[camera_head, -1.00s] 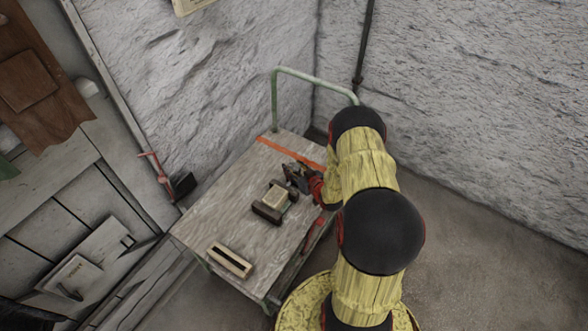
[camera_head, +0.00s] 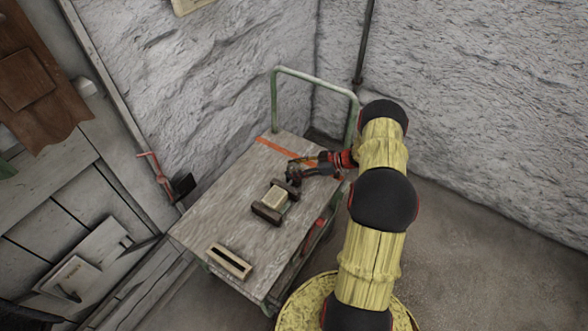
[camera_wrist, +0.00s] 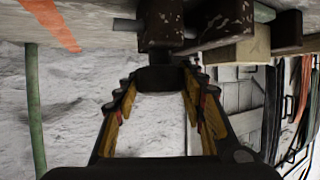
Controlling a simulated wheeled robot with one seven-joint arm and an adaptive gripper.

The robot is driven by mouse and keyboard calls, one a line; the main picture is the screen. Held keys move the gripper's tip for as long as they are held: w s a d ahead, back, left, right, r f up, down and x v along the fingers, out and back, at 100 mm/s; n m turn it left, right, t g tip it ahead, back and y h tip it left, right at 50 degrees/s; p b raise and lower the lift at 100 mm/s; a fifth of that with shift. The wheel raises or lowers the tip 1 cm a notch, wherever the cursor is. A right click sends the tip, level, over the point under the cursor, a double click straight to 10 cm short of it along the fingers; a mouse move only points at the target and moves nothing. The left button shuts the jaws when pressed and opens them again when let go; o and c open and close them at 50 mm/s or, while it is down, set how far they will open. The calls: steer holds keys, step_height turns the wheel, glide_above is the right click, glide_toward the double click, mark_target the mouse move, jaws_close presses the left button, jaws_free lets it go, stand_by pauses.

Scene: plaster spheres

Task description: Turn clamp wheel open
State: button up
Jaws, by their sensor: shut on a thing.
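The clamp (camera_head: 265,213) lies on the cart top, with dark jaws around a pale block (camera_head: 273,198). In the wrist view the dark clamp body (camera_wrist: 161,28) and the pale block (camera_wrist: 240,47) appear at the top. The dark clamp wheel (camera_wrist: 160,78) sits at the clamp's near end, between my fingertips. My gripper (camera_head: 293,174) reaches in from the right at that end; in the wrist view its fingers (camera_wrist: 158,84) are shut on the wheel from both sides. In the head view the fingers largely hide the wheel.
The wooden cart top (camera_head: 215,210) has a green handle (camera_head: 315,82) at its back and an orange stripe. A pale slotted box (camera_head: 229,261) lies at its front. Rough walls stand close behind. A red-handled tool (camera_head: 160,175) is at the left.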

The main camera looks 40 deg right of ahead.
steer(key=shift+n+g+y+b, duration=0.45)
steer(key=shift+n+g+y, duration=0.6)
steer(key=shift+n, duration=0.25)
steer(key=shift+n+g, duration=0.3)
steer(key=shift+g, duration=0.05)
steer(key=o, duration=1.2)
steer(key=v, duration=1.2)
steer(key=shift+d+f, duration=0.1)
steer(key=shift+c, duration=0.2)
